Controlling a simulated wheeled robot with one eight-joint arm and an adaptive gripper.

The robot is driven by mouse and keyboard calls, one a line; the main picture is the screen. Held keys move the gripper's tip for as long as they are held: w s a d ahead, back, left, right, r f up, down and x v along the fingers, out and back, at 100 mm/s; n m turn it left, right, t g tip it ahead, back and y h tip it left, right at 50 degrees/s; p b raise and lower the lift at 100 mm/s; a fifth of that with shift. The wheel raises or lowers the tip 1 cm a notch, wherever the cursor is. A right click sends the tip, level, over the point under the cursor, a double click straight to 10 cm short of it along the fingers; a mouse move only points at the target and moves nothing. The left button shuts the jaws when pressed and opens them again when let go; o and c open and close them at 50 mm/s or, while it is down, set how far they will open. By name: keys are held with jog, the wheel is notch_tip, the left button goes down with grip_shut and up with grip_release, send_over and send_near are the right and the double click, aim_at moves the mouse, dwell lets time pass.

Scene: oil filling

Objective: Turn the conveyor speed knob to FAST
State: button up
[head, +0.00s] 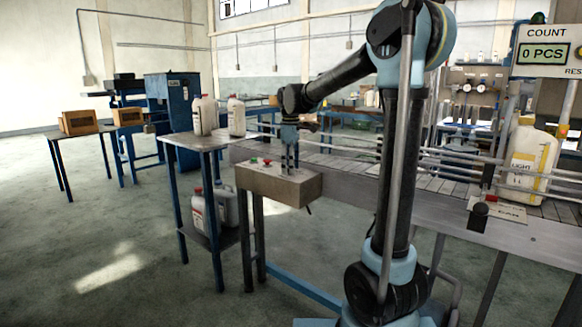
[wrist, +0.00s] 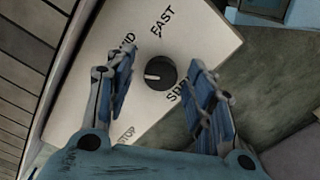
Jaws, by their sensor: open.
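The conveyor speed knob (wrist: 160,72) is a round dark dial on a pale panel (wrist: 195,35) in the wrist view. Its white mark points left in the picture, away from the FAST label (wrist: 163,21) above it. The MID label is partly covered by my left finger, a label at the right is partly covered by my right finger, and STOP is partly hidden lower left. My gripper (wrist: 160,62) is open, one finger on each side of the knob, with gaps visible. In the head view my gripper (head: 290,165) points down at the control box (head: 262,182); the knob is hidden there.
A red button (head: 267,161) and a green button (head: 254,160) sit left of my gripper on the box. The conveyor (head: 340,162) runs behind it. A table with white bottles (head: 204,115) stands to the left. A yellow-labelled jug (head: 528,160) stands at the right.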

jog(key=shift+c, duration=0.6)
jog(key=c, duration=1)
jog(key=m, duration=0.3)
jog(key=shift+m, duration=0.4)
jog(key=m, duration=0.4)
jog(key=shift+w+m, duration=0.1)
jog(key=shift+m, duration=0.2)
jog(key=m, duration=0.3)
jog(key=shift+m, duration=2.2)
